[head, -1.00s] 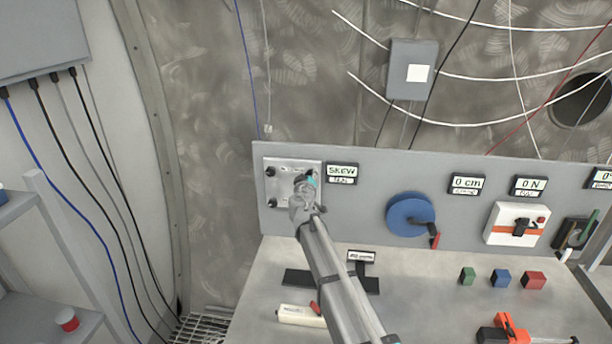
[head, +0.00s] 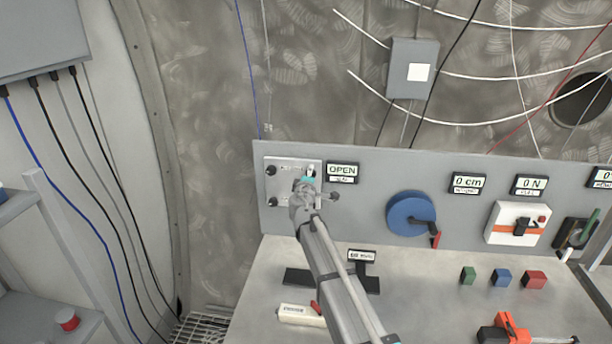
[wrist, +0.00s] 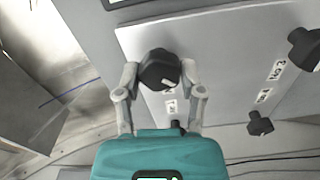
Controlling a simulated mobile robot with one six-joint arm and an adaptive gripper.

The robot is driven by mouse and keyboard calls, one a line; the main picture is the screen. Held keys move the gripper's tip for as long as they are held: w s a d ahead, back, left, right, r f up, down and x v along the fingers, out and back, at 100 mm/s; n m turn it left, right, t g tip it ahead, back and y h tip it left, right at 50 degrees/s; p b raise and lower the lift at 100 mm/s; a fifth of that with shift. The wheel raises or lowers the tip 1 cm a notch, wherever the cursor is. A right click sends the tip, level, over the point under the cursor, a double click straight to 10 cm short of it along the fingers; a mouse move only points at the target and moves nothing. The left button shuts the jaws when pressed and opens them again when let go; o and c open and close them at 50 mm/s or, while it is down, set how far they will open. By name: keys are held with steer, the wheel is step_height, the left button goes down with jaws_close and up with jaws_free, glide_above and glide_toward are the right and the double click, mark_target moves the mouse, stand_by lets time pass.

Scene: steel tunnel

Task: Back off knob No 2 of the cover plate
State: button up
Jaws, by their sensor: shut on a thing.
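The cover plate (head: 287,184) is a pale metal square at the left end of the grey panel. It carries black knobs near its corners. My gripper (head: 305,184) is at its upper right knob (head: 311,171), partly hiding it. In the wrist view my gripper (wrist: 160,85) has its two grey fingers closed around this black knob (wrist: 158,69), which has a white mark; its label is too small to read. The lower right knob (head: 334,196) stands out from the plate. The upper left (head: 272,171) and lower left (head: 270,201) knobs sit close to it.
A small display (head: 342,172) beside the plate reads OPEN. A blue handwheel (head: 408,213) is on the panel to the right.

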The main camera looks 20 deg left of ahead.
steer(key=shift+d+f+n, duration=0.1)
steer(key=shift+d+n, duration=0.05)
steer(key=shift+n, duration=3.75)
steer(key=o, duration=1.1)
steer(key=shift+o, duration=0.2)
steer(key=shift+s, duration=0.1)
steer(key=v, duration=1.1)
steer(key=shift+s, duration=0.4)
